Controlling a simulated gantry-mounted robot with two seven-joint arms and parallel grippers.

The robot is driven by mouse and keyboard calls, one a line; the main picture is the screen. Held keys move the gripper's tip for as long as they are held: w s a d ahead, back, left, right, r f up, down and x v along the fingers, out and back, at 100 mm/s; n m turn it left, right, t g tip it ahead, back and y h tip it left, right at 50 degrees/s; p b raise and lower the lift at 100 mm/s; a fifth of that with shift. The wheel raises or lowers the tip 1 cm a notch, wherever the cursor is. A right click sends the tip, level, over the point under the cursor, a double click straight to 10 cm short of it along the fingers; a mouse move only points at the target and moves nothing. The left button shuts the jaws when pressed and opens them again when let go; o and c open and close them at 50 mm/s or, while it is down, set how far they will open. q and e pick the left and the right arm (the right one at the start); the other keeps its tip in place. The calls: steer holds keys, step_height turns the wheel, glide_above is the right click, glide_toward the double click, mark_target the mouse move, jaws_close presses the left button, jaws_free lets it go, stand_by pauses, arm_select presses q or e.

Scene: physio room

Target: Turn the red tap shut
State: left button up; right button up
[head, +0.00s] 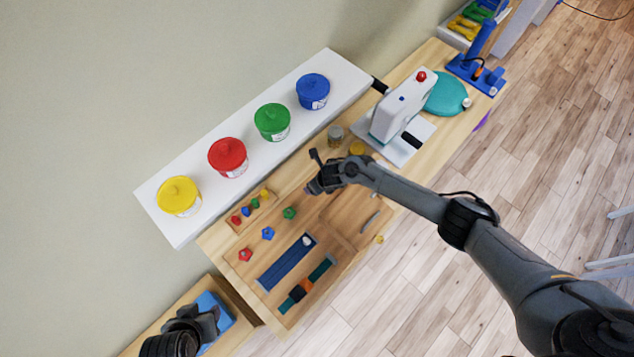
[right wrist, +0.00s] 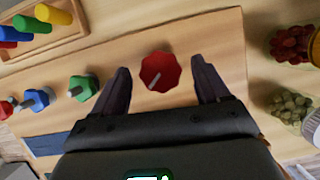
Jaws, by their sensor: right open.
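A red lobed tap knob (right wrist: 160,72) with a pale line on its face sits on the wooden board in the right wrist view. In the head view my right gripper (head: 312,187) hides this knob. The row continues with a green knob (head: 289,213), a blue knob (head: 268,233) and another red knob (head: 245,254). My left gripper (head: 206,319) is at the bottom left, away from the board; its jaw state is unclear.
A tray of coloured pegs (right wrist: 45,40) lies beside the row. Jars (right wrist: 292,103) stand to the right in the wrist view. A white shelf (head: 160,213) holds several coloured tubs behind. A white machine (head: 397,115) stands farther along the bench.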

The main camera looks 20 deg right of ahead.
steer(key=shift+f, duration=0.1)
steer(key=c, duration=1)
steer(key=shift+c, duration=0.2)
steer(key=shift+m, duration=0.4)
